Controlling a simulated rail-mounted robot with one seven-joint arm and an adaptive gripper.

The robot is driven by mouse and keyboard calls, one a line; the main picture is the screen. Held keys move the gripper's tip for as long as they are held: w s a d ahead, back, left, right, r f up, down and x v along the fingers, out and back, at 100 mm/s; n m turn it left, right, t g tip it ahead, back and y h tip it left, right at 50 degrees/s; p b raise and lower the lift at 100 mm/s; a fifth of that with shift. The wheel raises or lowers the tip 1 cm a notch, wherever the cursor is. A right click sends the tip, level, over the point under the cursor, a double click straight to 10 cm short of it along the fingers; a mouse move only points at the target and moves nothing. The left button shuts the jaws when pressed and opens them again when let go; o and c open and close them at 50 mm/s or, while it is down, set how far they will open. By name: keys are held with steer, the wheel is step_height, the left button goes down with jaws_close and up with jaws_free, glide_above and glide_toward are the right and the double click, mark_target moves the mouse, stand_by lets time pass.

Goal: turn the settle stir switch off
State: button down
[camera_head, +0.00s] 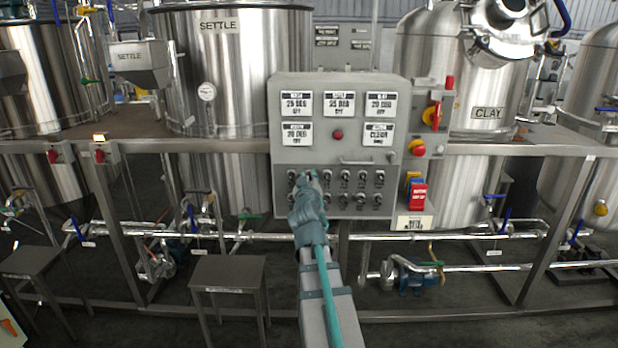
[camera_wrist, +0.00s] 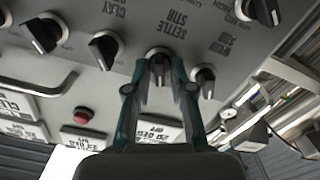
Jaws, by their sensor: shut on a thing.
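The settle stir switch (camera_wrist: 159,68) is a black rotary knob beside the upside-down label "SETTLE STIR" in the wrist view. My gripper (camera_wrist: 160,73) has its two teal fingers closed on either side of this knob, and its grip bar lies roughly in line with them. In the head view my gripper (camera_head: 308,180) reaches the upper left knobs of the grey control panel (camera_head: 340,150) and hides the held switch there. The panel's small displays (camera_head: 339,104) show text, but I cannot read the stir state surely.
Neighbouring knobs sit close on both sides, one at left (camera_wrist: 105,50) and one at right (camera_wrist: 204,80). A red button (camera_wrist: 83,115) and a bar handle (camera_head: 369,161) are on the panel. Red and yellow switches (camera_head: 433,115) stand at its right, with steel tanks behind.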

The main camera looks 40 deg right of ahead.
steer(key=shift+n, duration=0.7)
steer(key=c, duration=1.2)
jaws_free()
steer(key=shift+c, duration=0.2)
